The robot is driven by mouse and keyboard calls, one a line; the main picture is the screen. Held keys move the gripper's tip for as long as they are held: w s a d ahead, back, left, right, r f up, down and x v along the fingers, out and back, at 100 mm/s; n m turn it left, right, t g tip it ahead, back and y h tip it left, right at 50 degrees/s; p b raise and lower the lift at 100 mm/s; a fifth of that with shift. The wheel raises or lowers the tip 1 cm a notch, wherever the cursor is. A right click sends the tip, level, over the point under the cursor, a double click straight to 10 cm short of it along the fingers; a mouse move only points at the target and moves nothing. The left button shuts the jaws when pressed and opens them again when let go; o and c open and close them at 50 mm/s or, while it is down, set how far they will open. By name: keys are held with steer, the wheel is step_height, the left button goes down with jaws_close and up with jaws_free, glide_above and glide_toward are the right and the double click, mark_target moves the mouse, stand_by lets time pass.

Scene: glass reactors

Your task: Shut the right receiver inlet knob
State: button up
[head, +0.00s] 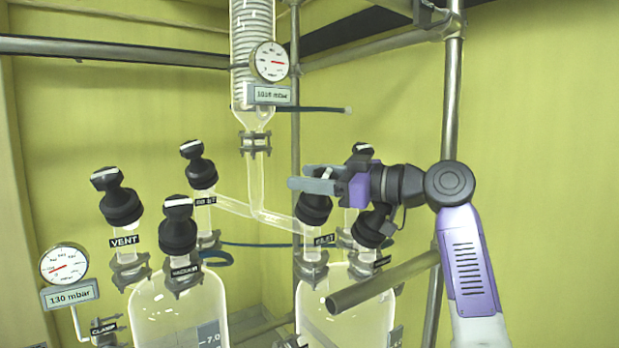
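The right receiver (345,312) is a clear glass vessel at lower middle right. A pale mark shows by the fingers. I cannot tell whether the fingers are apart, or touch or hold the handle.
Two more black knobs (372,228) (362,152) stand close by my gripper. A condenser (253,60) hangs above, and a metal pole (450,90) stands at right.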

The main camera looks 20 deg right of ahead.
steer(key=c, duration=0.4)
steer(key=shift+c, duration=0.2)
steer(key=shift+m+t, duration=0.3)
